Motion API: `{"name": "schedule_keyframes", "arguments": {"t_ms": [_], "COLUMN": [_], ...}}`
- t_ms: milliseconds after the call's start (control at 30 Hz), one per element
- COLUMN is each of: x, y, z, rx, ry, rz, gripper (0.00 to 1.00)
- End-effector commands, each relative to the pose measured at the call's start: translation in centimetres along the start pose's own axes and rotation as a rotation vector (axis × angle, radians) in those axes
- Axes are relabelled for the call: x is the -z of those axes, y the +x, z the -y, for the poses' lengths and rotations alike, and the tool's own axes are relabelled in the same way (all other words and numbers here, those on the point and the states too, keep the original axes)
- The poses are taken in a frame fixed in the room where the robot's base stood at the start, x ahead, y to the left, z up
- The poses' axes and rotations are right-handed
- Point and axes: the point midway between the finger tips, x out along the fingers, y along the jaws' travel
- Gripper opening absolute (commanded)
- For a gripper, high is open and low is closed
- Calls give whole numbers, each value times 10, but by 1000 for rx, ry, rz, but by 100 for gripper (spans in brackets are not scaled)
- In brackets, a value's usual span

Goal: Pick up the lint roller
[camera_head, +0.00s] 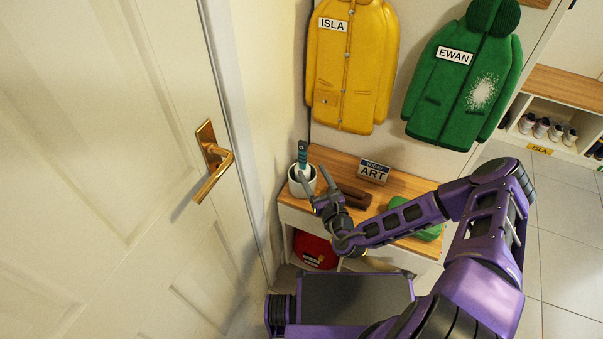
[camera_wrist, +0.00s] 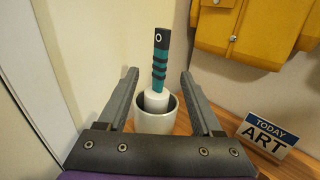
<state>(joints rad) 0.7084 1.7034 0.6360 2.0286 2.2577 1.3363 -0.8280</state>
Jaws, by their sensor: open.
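The lint roller (camera_head: 302,158) stands upright in a white cup (camera_head: 296,186) at the left end of a wooden-topped bench. In the wrist view the lint roller (camera_wrist: 160,62) has a teal handle with black bands and a hole near its top, and a white roller head sunk partly in the cup (camera_wrist: 155,122). My gripper (camera_head: 312,186) is beside the cup, to its right in the head view. In the wrist view my gripper (camera_wrist: 159,80) is open, its fingers to the left and right of the roller and cup, with gaps on both sides. The roller's lower end is hidden inside the cup.
The bench (camera_head: 330,163) also holds a "TODAY ART" sign (camera_head: 373,171), a brown object (camera_head: 354,196) and a green item (camera_head: 428,232). A red item (camera_head: 314,250) sits below. A wall and a door (camera_head: 110,150) are close on the left. Yellow (camera_head: 352,70) and green (camera_head: 462,80) coats hang behind.

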Motion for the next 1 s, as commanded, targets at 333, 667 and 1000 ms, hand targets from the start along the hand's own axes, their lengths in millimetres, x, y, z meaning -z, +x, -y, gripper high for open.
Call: {"name": "schedule_keyframes", "arguments": {"t_ms": [333, 667, 1000], "x": [1, 7, 6], "y": [64, 95, 123], "z": [-1, 0, 1], "rx": [-2, -1, -2], "ry": [-1, -2, -1], "rz": [1, 1, 0], "gripper": [67, 67, 67]}}
